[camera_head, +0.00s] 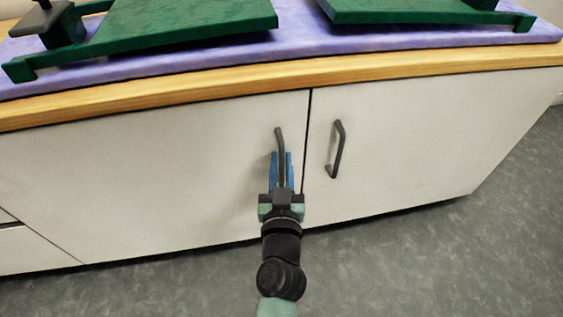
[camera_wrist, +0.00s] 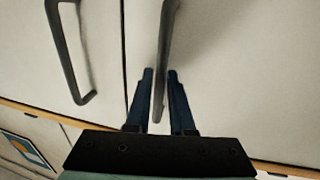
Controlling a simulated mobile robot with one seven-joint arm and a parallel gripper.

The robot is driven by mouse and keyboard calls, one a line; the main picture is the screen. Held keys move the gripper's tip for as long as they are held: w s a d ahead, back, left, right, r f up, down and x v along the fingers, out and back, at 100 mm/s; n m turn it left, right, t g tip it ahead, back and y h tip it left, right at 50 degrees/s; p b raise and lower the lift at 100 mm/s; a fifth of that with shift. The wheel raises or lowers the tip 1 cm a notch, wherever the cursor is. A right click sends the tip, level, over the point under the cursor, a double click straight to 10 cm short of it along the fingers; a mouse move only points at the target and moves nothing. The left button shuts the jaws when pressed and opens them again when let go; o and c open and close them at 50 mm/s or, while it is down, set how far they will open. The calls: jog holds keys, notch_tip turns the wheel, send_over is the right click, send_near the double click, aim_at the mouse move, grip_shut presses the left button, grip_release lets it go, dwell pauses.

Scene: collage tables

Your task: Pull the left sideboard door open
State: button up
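The left sideboard door (camera_head: 150,175) is a pale grey-white panel, flush with its neighbour and shut. Its dark upright bar handle (camera_head: 279,138) is near the door's right edge. My gripper (camera_head: 281,156) is at the lower part of this handle, with one blue finger on each side. In the wrist view the handle (camera_wrist: 166,40) runs between the two fingers (camera_wrist: 160,74). The fingers stand apart, with small gaps to the bar; I cannot tell whether either touches it. The handle's lower end in the head view is partly hidden by the gripper.
The right door (camera_head: 420,135) has its own dark handle (camera_head: 338,150), close to the right of my gripper. Above is a wooden top edge (camera_head: 200,88) with a purple cover (camera_head: 300,45) and green stands (camera_head: 180,22). The grey floor (camera_head: 400,260) in front is clear.

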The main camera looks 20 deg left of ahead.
grip_shut()
dwell(1.1)
